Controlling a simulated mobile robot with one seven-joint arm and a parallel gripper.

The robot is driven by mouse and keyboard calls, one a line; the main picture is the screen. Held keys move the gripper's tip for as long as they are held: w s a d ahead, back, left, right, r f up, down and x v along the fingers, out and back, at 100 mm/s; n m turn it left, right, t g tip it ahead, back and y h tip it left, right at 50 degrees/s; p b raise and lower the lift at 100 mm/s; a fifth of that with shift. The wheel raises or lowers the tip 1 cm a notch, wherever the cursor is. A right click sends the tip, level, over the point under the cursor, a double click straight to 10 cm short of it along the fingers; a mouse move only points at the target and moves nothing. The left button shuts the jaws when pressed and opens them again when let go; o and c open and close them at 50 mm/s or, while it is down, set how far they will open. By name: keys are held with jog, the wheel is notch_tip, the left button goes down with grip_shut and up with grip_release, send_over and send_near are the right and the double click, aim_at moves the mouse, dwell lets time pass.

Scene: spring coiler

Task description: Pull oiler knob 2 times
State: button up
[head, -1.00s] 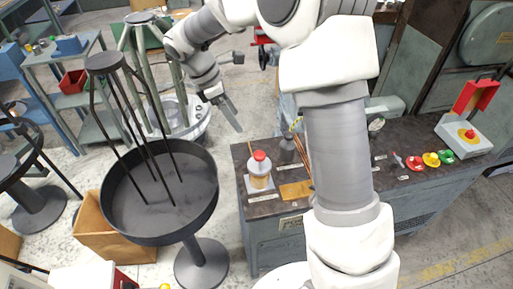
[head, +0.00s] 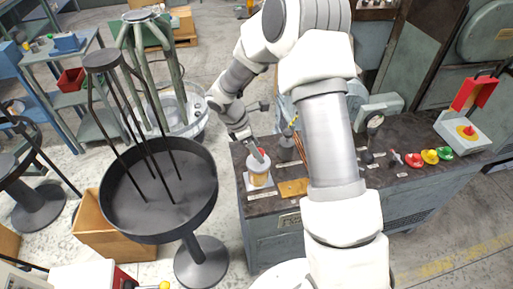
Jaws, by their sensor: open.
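The oiler (head: 258,178) stands upright on the near left corner of the machine bench, with an amber body on a light base plate. Its red knob (head: 262,152) is partly hidden behind my gripper. My gripper (head: 259,158) points down at the top of the oiler, with its fingers at the knob. The fingers are open. I cannot tell whether they touch the knob or straddle it.
The dark bench top (head: 401,138) carries copper-coloured rods, a brass plate (head: 294,188) and red, yellow and green buttons (head: 429,156). A grey box with a raised red cover (head: 473,93) stands at right. A round black tray stand (head: 160,232) is left of the bench.

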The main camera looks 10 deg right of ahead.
grip_shut()
dwell(0.4)
dwell(1.1)
